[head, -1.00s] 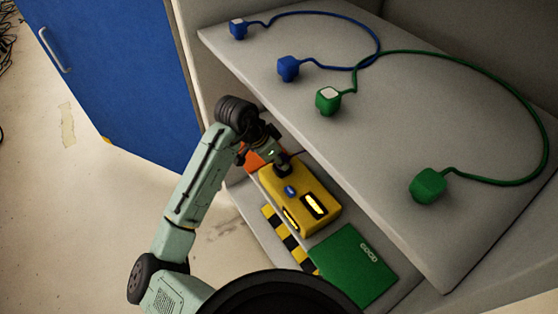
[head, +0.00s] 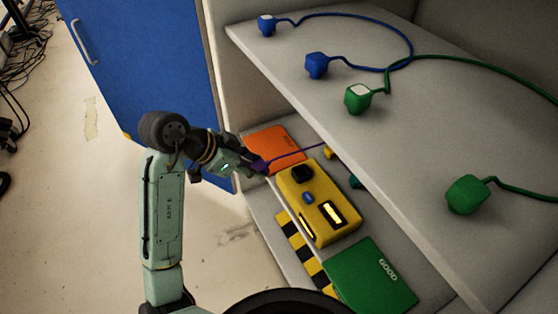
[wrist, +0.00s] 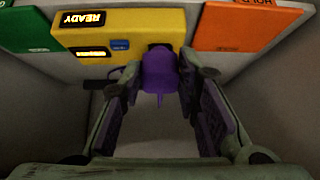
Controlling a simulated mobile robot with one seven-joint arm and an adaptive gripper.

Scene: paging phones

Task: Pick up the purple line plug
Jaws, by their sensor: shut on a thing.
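The purple line plug (wrist: 160,72) sits between the two fingers of my gripper (wrist: 162,85) in the wrist view, and the gripper is shut on it. In the head view a small part of the purple plug (head: 259,165) shows at the tips of my gripper (head: 250,165), over the orange pad's lower edge. A purple cord (head: 300,154) runs from it to the right, behind the yellow box (head: 290,207). The plug is apart from the box's black part (head: 302,174) in the head view.
The orange pad (head: 275,143) lies behind the yellow box and the green "GOOD" pad (head: 372,277) in front, on the lower shelf. The upper shelf (head: 420,150) overhangs at the right, with blue plugs (head: 317,65) and green plugs (head: 468,195). A blue door (head: 150,70) stands left.

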